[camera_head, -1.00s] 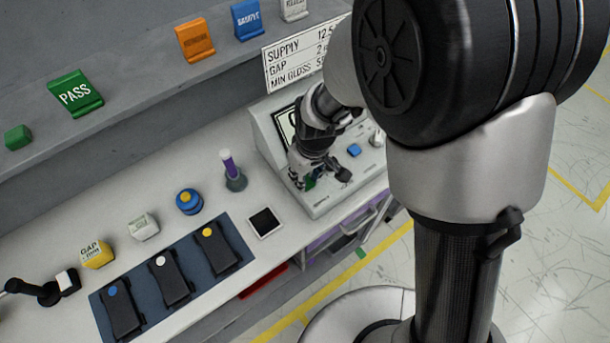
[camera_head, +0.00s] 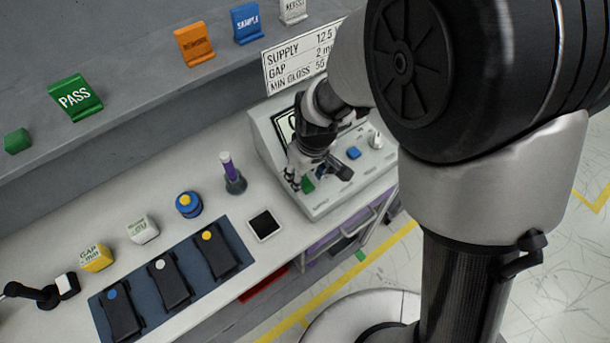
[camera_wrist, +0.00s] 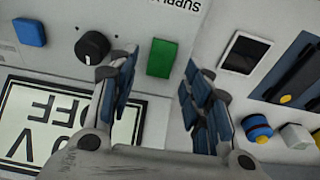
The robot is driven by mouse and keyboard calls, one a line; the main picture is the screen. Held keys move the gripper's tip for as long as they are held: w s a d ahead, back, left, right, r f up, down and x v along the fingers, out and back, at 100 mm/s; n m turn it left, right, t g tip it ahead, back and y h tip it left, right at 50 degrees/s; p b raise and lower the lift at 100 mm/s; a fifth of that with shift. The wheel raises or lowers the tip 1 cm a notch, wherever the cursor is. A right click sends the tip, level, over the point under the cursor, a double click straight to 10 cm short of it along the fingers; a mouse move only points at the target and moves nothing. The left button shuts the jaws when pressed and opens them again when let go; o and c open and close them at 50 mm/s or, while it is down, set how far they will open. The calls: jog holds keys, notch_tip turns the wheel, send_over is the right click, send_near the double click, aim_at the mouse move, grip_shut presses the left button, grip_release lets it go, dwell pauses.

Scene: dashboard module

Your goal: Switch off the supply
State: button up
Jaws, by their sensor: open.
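The supply unit (camera_head: 325,207) is a pale console at the right end of the bench. Its front has a green button (camera_wrist: 162,58), a black knob (camera_wrist: 92,46) and a blue button (camera_wrist: 30,32). Its display (camera_wrist: 45,125) is upside down in the wrist view, partly covered by a finger, and appears to read "0 V" and "OFF". My gripper (camera_head: 320,178) is open and empty over the console front. In the wrist view the green button shows between its spread fingers, beyond the tips. I cannot tell whether the button is pressed, or whether any finger touches the panel.
A sign (camera_head: 298,57) hangs above the console.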

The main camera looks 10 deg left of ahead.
aim_at(310, 189)
notch_tip(310, 189, up, 10)
jog(key=s+d, duration=0.1)
jog(key=shift+d, duration=0.2)
dwell(0.3)
jog(key=s+d+r+m+t, duration=0.2)
jog(key=s+d+r+m, duration=0.25)
jog(key=d+r, duration=0.65)
jog(key=s+d+m+t+h, duration=0.1)
jog(key=s+d+m, duration=0.4)
jog(key=s+d, duration=0.4)
jog(key=shift+d+r, duration=0.35)
jog(key=shift+d, duration=0.75)
